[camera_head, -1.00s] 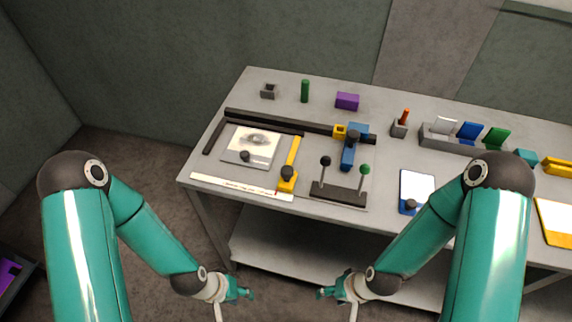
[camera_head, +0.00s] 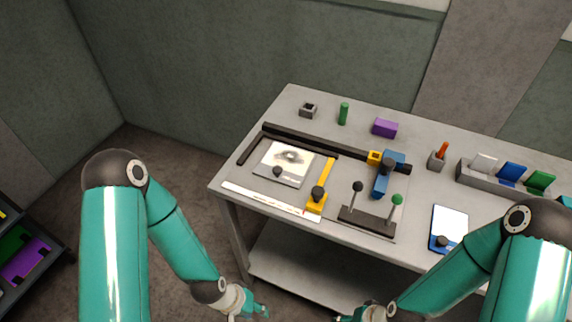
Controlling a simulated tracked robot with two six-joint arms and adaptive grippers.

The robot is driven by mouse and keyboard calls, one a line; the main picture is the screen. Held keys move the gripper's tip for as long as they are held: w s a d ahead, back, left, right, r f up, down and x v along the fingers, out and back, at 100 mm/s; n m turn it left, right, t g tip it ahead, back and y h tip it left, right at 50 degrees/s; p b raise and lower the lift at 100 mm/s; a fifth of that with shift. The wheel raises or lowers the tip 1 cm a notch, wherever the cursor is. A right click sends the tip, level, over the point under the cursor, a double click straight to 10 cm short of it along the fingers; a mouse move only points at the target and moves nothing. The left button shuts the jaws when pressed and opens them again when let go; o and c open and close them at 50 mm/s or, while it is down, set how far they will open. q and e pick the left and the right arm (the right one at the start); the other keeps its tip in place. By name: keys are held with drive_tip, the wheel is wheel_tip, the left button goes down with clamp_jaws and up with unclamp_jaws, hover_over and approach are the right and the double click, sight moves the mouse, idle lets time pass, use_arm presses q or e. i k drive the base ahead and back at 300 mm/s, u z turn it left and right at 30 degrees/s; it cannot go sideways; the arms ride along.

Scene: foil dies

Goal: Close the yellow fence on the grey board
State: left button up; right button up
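The yellow fence (camera_head: 326,182) is a bar with a dark knob at its near end. It stands on the grey board (camera_head: 340,222), on the table's left half, to the right of a grey plate (camera_head: 285,165) with a foil picture and a dark knob. A gap shows between fence and plate. My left gripper (camera_head: 262,312) is low at the bottom edge, in front of the table and apart from everything. My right gripper (camera_head: 345,319) is mostly cut off by the bottom edge. I cannot tell how far the fingers of either are apart.
A long dark rail (camera_head: 320,142) runs behind the fence, with a blue clamp (camera_head: 387,170) at its right. A dark lever base (camera_head: 367,221) with two knobbed levers stands right of the fence. A white strip (camera_head: 270,200) lies along the front edge. A purple block (camera_head: 385,128) lies behind.

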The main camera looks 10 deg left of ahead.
sight(316, 201)
drive_tip(key=u, duration=1.45)
drive_tip(key=i, duration=0.1)
drive_tip(key=z, duration=2.9)
drive_tip(key=k, duration=1)
drive_tip(key=u, duration=0.95)
drive_tip(key=i, duration=1)
